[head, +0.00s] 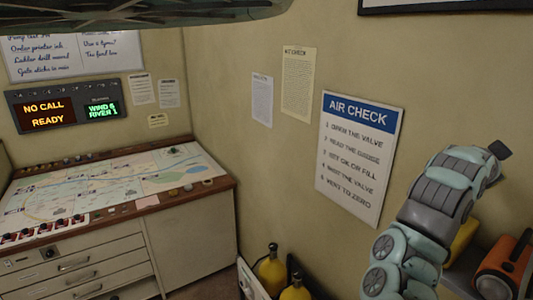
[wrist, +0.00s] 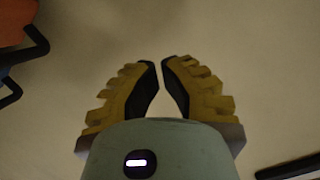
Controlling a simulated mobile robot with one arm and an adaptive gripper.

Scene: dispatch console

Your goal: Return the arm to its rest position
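My gripper (wrist: 159,62) shows in the wrist view. Its two ridged yellow-brown fingers with dark inner pads nearly meet at the tips. Only a narrow gap shows between them, and they hold nothing. A plain beige surface lies beyond the fingertips. In the head view my arm (head: 440,195), teal and grey, stands folded at the lower right, in front of the wall. I cannot make out the fingers there.
An orange lantern (head: 503,265) stands beside my arm at the right. Two yellow cylinders (head: 271,270) stand low at the bottom middle. An AIR CHECK sign (head: 358,150) hangs on the wall. A map console (head: 190,235) fills the left. An orange object (wrist: 15,25) edges into the wrist view.

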